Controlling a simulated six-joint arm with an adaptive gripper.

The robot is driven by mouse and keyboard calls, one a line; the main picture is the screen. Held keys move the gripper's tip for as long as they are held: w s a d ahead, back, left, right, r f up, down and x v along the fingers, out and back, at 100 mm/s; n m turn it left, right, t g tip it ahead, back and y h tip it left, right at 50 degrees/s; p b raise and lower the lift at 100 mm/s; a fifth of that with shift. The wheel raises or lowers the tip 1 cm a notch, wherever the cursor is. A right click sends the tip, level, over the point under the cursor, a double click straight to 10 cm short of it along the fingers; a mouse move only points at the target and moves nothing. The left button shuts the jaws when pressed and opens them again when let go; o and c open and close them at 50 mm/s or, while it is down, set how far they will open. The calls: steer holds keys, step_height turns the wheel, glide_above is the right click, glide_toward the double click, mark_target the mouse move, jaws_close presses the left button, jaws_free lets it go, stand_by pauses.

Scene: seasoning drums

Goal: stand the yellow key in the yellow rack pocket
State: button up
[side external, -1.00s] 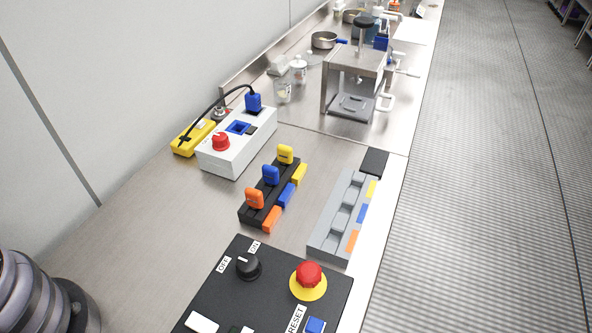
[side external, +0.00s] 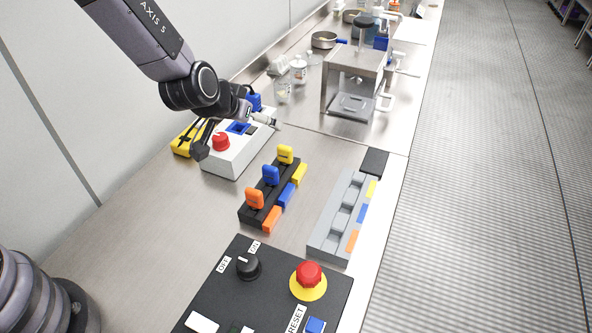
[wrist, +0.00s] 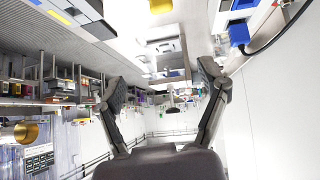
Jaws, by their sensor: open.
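The yellow key (side external: 286,154) stands upright at the far end of a black holder (side external: 249,212), beside a yellow tab, behind the blue key (side external: 270,175) and orange key (side external: 254,198). The grey rack (side external: 325,243) lies to the right, with yellow, blue and orange marks along its right edge. The pocket by the yellow mark (side external: 371,188) is at the far end and looks empty. My gripper (side external: 234,136) is open and empty above the white control box, left of and apart from the yellow key. Its spread fingers also show in the wrist view (wrist: 160,85).
A black panel (side external: 270,277) with a red button lies in front. A metal press (side external: 354,68) stands behind. Bare bench separates holder and rack.

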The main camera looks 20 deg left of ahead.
steer(key=y, duration=0.1)
glide_toward(284, 147)
steer(key=x, duration=0.4)
steer(key=shift+w+d+f, duration=0.1)
steer(key=shift+w+f, duration=0.1)
steer(key=shift+f, duration=0.1)
steer(key=shift+x, duration=2.95)
steer(key=c, duration=1.1)
